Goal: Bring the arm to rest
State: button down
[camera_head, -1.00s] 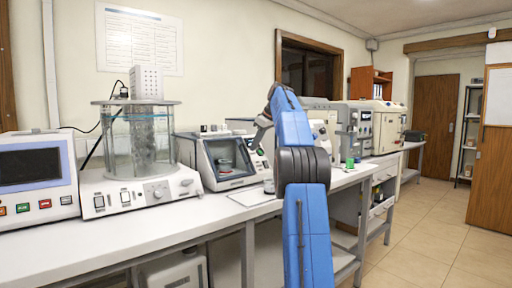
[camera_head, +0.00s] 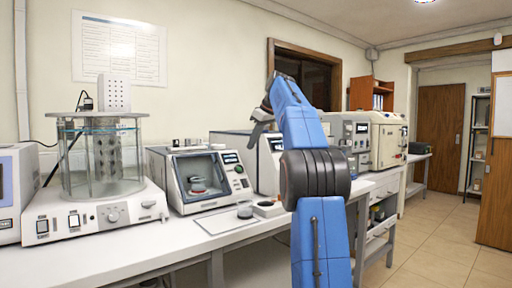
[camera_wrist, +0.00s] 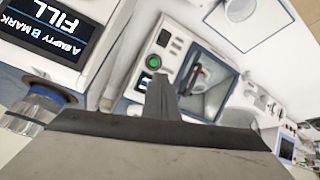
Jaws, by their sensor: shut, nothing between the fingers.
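My blue arm (camera_head: 300,130) rises in the middle of the camera_head view, raised and bent in front of the bench. My gripper (camera_head: 260,125) is the small grey end at the arm's upper left, above the bench and apart from the machines. In the wrist view the gripper (camera_wrist: 161,92) shows as dark fingers shut together with nothing held. The far side of the arm is hidden.
A bench (camera_head: 120,262) carries a glass bath (camera_head: 100,165), a grey tester with a window (camera_head: 205,178) and more machines behind my arm. The floor (camera_head: 440,235) at right is clear.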

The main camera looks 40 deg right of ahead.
jog(key=shift+d+r, duration=0.1)
jog(key=shift+d, duration=0.1)
jog(key=s+a+f+m, duration=0.2)
jog(key=s+a+f, duration=0.5)
jog(key=a, duration=0.4)
jog(key=s+a+f+m, duration=0.1)
jog(key=s+a+f, duration=0.3)
jog(key=s+a, duration=0.65)
jog(key=s+a+f, duration=0.3)
jog(key=s+f, duration=0.5)
jog(key=f, duration=0.2)
jog(key=s+a+f+m+h, duration=0.1)
jog(key=s+a+f, duration=0.3)
jog(key=s+f, duration=0.5)
jog(key=s+a+f+g, duration=0.1)
jog(key=s+a+f, duration=0.2)
jog(key=s+f, duration=0.5)
notch_tip(320, 180, down, 3)
jog(key=shift+s+a+r+m, duration=0.15)
jog(key=shift+s+a+m, duration=0.05)
jog(key=shift+s+m, duration=0.2)
